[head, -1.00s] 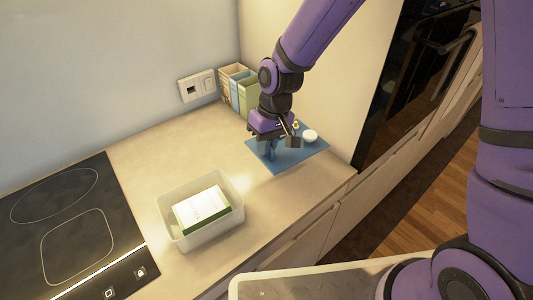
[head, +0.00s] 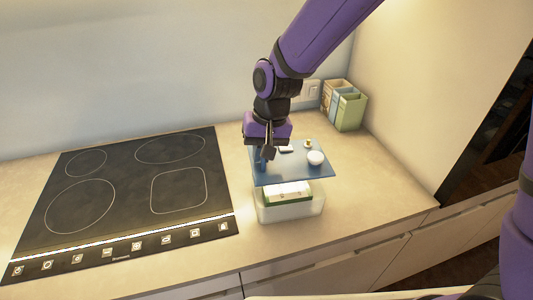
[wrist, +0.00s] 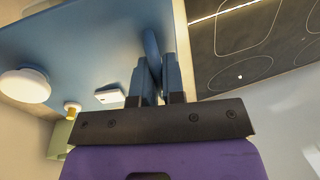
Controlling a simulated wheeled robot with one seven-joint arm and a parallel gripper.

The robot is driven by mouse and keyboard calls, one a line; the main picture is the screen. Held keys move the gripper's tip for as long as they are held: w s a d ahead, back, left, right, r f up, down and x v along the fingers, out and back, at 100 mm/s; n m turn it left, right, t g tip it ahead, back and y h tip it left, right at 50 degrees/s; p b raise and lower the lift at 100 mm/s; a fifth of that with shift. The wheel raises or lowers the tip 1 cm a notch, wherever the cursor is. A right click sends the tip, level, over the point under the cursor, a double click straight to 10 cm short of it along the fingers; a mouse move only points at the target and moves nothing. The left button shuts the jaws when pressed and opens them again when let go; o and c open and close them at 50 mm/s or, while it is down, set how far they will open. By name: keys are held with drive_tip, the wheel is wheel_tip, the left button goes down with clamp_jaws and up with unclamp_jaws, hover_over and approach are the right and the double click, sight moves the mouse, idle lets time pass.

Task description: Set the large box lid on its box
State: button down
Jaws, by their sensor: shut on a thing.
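The large box lid (head: 300,172) is a flat blue panel with a blue handle. My gripper (head: 264,157) is shut on that handle near the lid's left side; the wrist view shows the fingers (wrist: 158,85) closed on it. The lid is held in the air over the back of the box (head: 291,212), a translucent white tub on the counter. A white and green item (head: 288,192) lies inside the box. A white bowl-like piece (head: 316,158) and smaller pieces rest on the lid. The lid hides the back of the box.
A black cooktop (head: 125,195) lies left of the box. A divided holder (head: 344,106) in beige, blue and green stands by the back wall. Bare counter (head: 375,185) is free to the right, up to a tall side panel.

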drive_tip(key=shift+a, duration=0.1)
idle(0.3)
drive_tip(key=shift+f, duration=2.9)
drive_tip(key=shift+h, duration=0.4)
drive_tip(key=shift+f, duration=1.1)
drive_tip(key=c, duration=1.1)
unclamp_jaws()
drive_tip(key=shift+r, duration=0.1)
drive_tip(key=r, duration=0.3)
drive_tip(key=d+r, duration=0.1)
drive_tip(key=r, duration=0.6)
drive_tip(key=shift+w+d+r, duration=0.1)
drive_tip(key=shift+d+r, duration=0.15)
